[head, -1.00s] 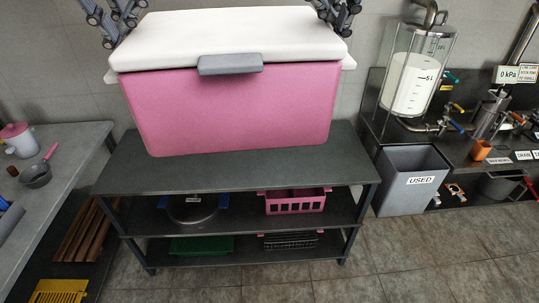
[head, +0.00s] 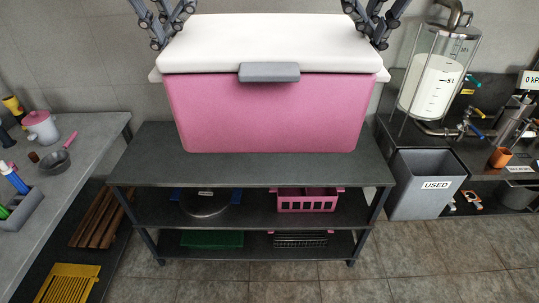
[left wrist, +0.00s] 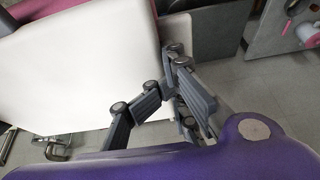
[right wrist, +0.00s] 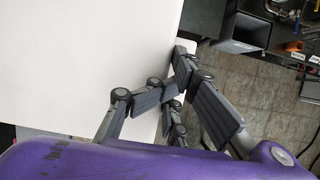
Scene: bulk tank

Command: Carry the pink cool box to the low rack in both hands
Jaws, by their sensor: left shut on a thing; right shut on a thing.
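The pink cool box (head: 268,112) has a white lid (head: 265,42) and a grey front latch (head: 269,72). It is level in the head view, in front of and over the dark top of the low rack (head: 250,172). I cannot tell whether its base touches the rack top. My left gripper (head: 158,44) is shut at the box's left end, and my right gripper (head: 379,44) is shut at its right end. The fingers' contact is hidden in the head view. The white lid fills much of the left wrist view (left wrist: 95,65) and the right wrist view (right wrist: 85,60).
The rack's lower shelves hold a pink basket (head: 307,203), a dark round pan (head: 204,205) and a green tray (head: 212,239). A grey bin marked USED (head: 425,190) stands right of the rack. A grey counter (head: 85,165) stands at left. Tiled floor shows in front.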

